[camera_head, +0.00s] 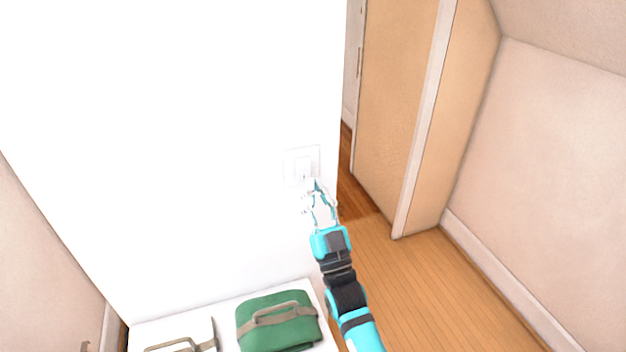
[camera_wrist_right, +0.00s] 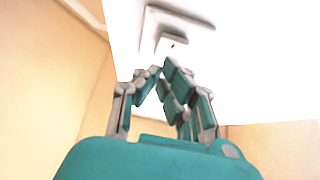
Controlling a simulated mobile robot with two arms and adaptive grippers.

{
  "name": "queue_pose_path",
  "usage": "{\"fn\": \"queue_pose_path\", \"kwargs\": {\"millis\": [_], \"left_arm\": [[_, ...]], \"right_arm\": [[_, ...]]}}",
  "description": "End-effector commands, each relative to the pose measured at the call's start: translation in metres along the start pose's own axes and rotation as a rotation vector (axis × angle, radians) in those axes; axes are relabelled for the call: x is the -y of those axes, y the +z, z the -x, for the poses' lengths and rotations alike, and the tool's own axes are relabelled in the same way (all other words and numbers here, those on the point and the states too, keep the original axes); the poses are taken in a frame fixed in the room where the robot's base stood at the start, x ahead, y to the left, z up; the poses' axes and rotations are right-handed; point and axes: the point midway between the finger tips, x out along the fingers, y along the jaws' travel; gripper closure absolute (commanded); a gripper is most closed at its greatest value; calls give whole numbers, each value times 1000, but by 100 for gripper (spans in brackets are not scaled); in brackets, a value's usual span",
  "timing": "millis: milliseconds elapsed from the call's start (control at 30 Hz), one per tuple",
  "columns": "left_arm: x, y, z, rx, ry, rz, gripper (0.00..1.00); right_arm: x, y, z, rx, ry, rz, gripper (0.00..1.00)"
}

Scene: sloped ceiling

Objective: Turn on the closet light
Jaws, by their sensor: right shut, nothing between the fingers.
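A white light switch plate (camera_head: 302,153) is on the white wall near its right edge in the head view. Its rocker is partly covered by my fingertips. The plate also shows at the top of the right wrist view (camera_wrist_right: 178,22), with the switch (camera_wrist_right: 172,44) standing out from it. My right gripper (camera_head: 312,184) is shut and empty, its tips at the lower part of the switch; I cannot tell whether they touch it. The gripper also shows in the right wrist view (camera_wrist_right: 163,72). My left gripper is not in view.
A green bag (camera_head: 278,322) with a tan handle lies on a white surface (camera_head: 225,308) below the switch. Another handled item (camera_head: 185,345) is partly in view beside it. A wooden door (camera_head: 395,95) stands to the right, with open wooden floor (camera_head: 430,290) in front.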

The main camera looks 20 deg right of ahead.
Motion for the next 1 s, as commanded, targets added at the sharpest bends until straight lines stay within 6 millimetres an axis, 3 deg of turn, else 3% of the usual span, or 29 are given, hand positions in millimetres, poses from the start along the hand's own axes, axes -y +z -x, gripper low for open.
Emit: {"fn": "queue_pose_path", "kwargs": {"millis": [167,567,667,833,1000], "left_arm": [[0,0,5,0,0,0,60],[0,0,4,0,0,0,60],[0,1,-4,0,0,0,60],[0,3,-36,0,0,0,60],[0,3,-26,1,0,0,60]], "right_arm": [[0,8,-9,0,0,0,100],[0,10,-9,-2,0,0,100],[0,14,-8,-14,0,0,100],[0,25,-8,-70,-1,1,100],[0,17,-14,-71,-1,1,100]]}}
